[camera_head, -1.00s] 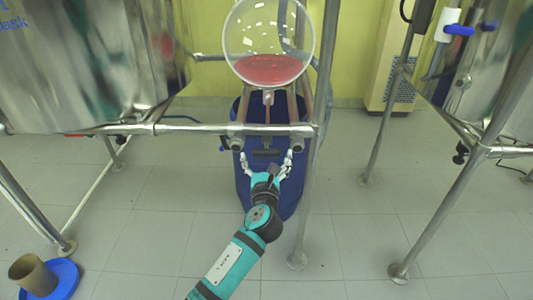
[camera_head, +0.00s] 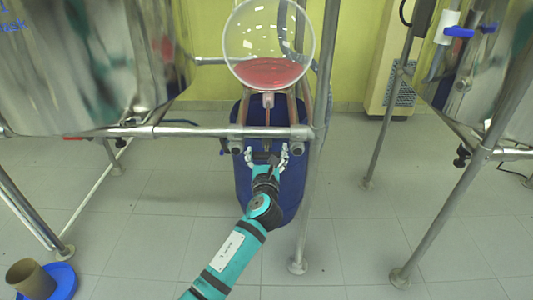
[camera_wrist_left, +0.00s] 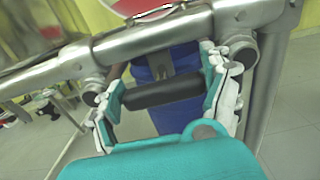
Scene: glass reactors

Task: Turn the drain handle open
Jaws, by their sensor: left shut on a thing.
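The drain handle (camera_head: 264,157) is a short black bar below the round glass flask (camera_head: 268,45), which holds red liquid. It also shows in the left wrist view (camera_wrist_left: 162,91), lying nearly crosswise with a slight tilt. My left gripper (camera_head: 267,152) reaches it from the front, below the horizontal steel rail. In the left wrist view my left gripper (camera_wrist_left: 166,88) has one finger pad at each end of the bar and is shut on it. The valve body behind the handle is mostly hidden. My right gripper is not in view.
A steel rail (camera_head: 200,131) runs just above the gripper, with an upright post (camera_head: 307,200) close on its right. A blue drum (camera_head: 290,190) stands behind the gripper. Large steel vessels flank both sides. A blue dish (camera_head: 62,284) with a brown cup lies at lower left.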

